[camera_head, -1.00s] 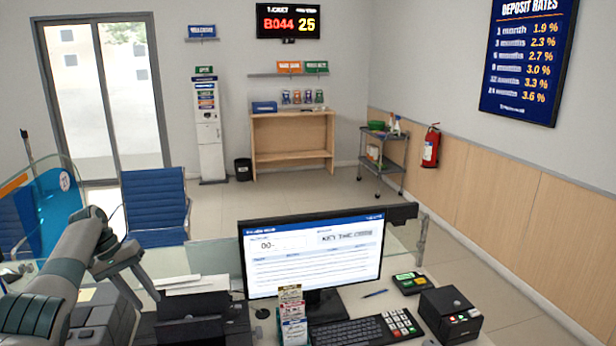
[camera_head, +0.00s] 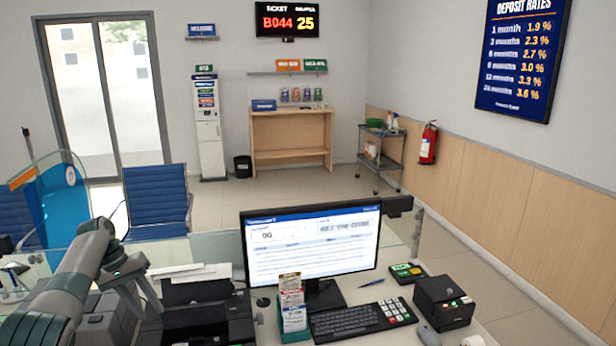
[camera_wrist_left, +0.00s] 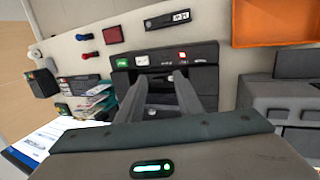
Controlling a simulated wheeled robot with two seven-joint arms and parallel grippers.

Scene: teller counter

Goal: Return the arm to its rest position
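My left arm (camera_head: 65,285) comes in from the left edge over the counter. My left gripper (camera_head: 148,302) points down near the black printer (camera_head: 195,310), with its fingers apart and nothing seen between them. In the left wrist view its two fingers (camera_wrist_left: 166,80) show with a gap, in front of a black device with lit buttons (camera_wrist_left: 165,55). I cannot tell if the fingers touch anything below. My right gripper and arm are not in view.
The monitor (camera_head: 310,245), keyboard (camera_head: 345,322), leaflet holder (camera_head: 293,305), card terminal (camera_head: 407,272) and black box printer (camera_head: 444,300) stand on the counter to the right. A glass screen edges the counter. An orange tray (camera_wrist_left: 275,22) shows in the wrist view.

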